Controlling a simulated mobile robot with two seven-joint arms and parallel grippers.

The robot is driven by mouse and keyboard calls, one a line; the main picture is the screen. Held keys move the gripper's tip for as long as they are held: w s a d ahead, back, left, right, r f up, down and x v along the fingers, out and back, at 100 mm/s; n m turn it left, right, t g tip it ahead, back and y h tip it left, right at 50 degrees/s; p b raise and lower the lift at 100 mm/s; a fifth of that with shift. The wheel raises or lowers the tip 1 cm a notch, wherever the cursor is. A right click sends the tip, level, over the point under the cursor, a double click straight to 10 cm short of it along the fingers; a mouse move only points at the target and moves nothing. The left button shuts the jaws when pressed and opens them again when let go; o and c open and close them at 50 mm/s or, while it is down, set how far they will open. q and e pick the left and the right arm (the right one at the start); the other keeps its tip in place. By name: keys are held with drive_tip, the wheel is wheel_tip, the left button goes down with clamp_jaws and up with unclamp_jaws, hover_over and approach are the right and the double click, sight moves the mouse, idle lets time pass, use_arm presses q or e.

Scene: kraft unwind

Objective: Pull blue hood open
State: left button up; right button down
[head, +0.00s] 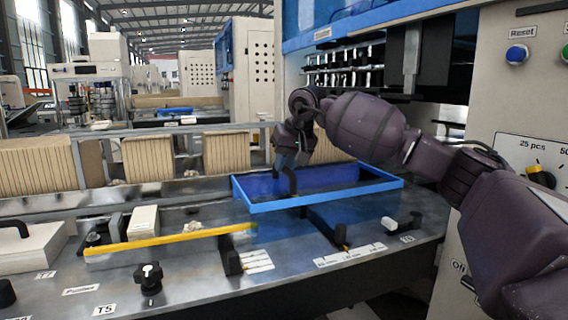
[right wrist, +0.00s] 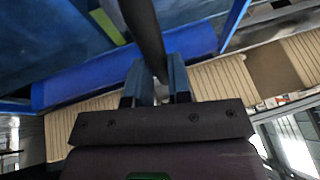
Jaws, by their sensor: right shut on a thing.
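The blue hood (head: 335,196) is a blue-rimmed, see-through cover in the middle of the machine bed. It lies low and roughly level over the bed. My right gripper (head: 287,162) reaches down from above and is shut on this handle. In the right wrist view, the dark handle (right wrist: 147,32) runs between the two fingers (right wrist: 157,84), with the blue hood (right wrist: 90,78) behind it. The fingertips are partly hidden in the head view. My left gripper is not in view.
Stacks of brown kraft packs (head: 148,158) line the conveyor behind the hood. A yellow bar (head: 170,243), black knob (head: 149,277) and white block (head: 143,221) sit on the bed at left. A control panel (head: 530,140) stands at right.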

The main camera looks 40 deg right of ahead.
drive_tip(key=shift+r, duration=0.1)
drive_tip(key=c, duration=1.1)
unclamp_jaws()
drive_tip(key=shift+o, duration=0.2)
drive_tip(key=a+p+v, duration=0.1)
drive_tip(key=v, duration=0.9)
drive_tip(key=shift+s+d+r, duration=0.25)
drive_tip(key=shift+d+r, duration=0.05)
drive_tip(key=shift+d, duration=0.25)
